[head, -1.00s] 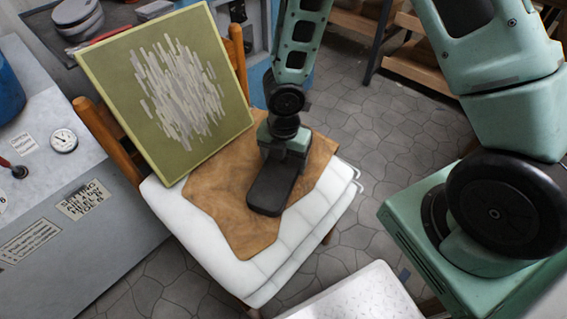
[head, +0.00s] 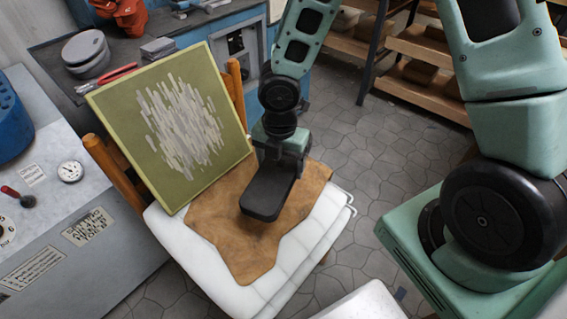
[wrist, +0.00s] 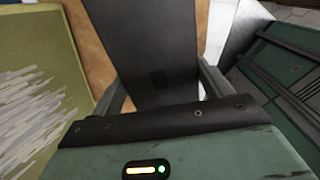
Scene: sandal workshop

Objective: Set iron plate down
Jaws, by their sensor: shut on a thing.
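The iron plate (head: 268,198) is a dark, flat, oblong piece with rounded corners. My gripper (head: 282,152) is shut on its far end, and the plate juts out toward the camera. It overlaps a brown leather hide (head: 245,247) on the white chair cushion (head: 180,235); I cannot tell whether it touches the hide or hangs just above it. In the wrist view the plate (wrist: 155,45) runs straight out from between the fingers of my gripper (wrist: 160,88). The wrist view hides the plate's underside.
A green canvas (head: 110,115) with pale strokes leans against the chair back, close left of my gripper. A grey machine (head: 100,265) with a gauge stands left. A blue workbench (head: 185,40) with tools is behind. Wooden shelves (head: 420,85) stand back right. Bare stone floor lies right of the chair.

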